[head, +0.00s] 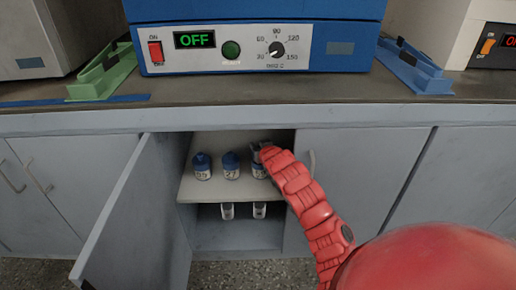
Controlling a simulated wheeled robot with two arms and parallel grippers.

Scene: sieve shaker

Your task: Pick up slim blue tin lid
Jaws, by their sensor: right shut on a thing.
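Three small white tins with blue lids stand in a row on the upper shelf of the open cabinet: a left tin (203,172), a middle tin (231,171) and a right tin (259,172). My right gripper (258,149) reaches into the cabinet from the right, at the top of the right tin. It is shut on that tin's slim blue lid, which my gripper mostly hides. I cannot tell whether the lid is still touching the tin. My left gripper is not in view.
The cabinet's left door (130,215) stands open. Two pale cups (227,211) show on the lower level. Above, the worktop (300,100) holds a blue machine (340,45) reading OFF, a green bracket (103,76) and a blue bracket (412,70).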

